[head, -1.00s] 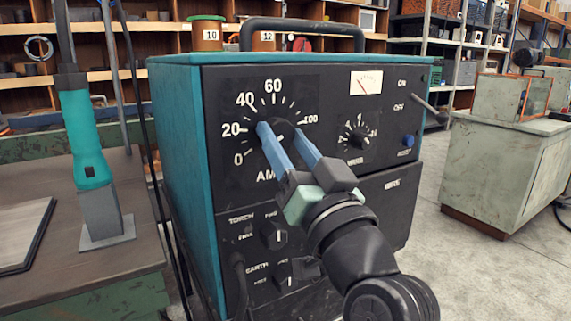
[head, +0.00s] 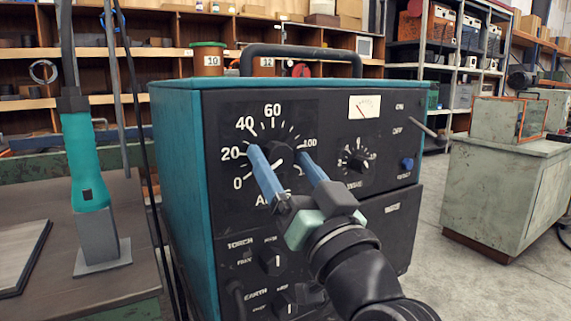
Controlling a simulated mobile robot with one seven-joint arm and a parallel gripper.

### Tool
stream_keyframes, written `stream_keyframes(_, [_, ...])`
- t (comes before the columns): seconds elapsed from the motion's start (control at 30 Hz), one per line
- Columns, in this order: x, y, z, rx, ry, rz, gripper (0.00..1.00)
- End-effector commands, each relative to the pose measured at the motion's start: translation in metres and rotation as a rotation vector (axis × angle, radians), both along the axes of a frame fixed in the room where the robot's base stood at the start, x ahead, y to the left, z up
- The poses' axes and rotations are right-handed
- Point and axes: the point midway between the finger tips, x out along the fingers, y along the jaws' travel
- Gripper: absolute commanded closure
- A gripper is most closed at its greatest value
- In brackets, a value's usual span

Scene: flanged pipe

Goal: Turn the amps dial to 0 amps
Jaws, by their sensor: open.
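The amps dial (head: 279,158) is a dark round knob on the black front panel of a teal-sided welding machine (head: 180,190). Its printed scale shows 0 at lower left, then 20, 40, 60, with 100 at right. A small white mark shows on the knob, but its exact reading is unclear. My gripper (head: 280,155) is open, reaching from the lower right. Its two blue fingers stand either side of the knob, with room between them. The left finger covers part of the scale near 0 and 20. Whether either finger touches the knob cannot be told.
A smaller dial (head: 354,160), a meter (head: 364,106), a blue button (head: 407,164) and a switch lever (head: 423,127) are to the right. The torch knob (head: 272,260) is below. A teal-handled tool (head: 88,180) stands on the left bench. A handle (head: 300,53) tops the machine.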

Motion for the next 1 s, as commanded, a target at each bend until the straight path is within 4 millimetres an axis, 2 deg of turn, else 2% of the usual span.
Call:
stream_keyframes(0.17, [-0.006,-0.003,-0.004,0.001,0.002,-0.001,0.19])
stream_keyframes(0.27, [-0.018,-0.009,-0.009,0.002,0.003,-0.003,0.19])
stream_keyframes(0.7, [-0.094,-0.043,-0.042,0.001,0.002,-0.004,0.19])
stream_keyframes(0.83, [-0.105,-0.048,-0.047,0.0,0.002,-0.002,0.19])
stream_keyframes(1.0, [-0.11,-0.049,-0.048,-0.001,0.0,0.0,0.19])
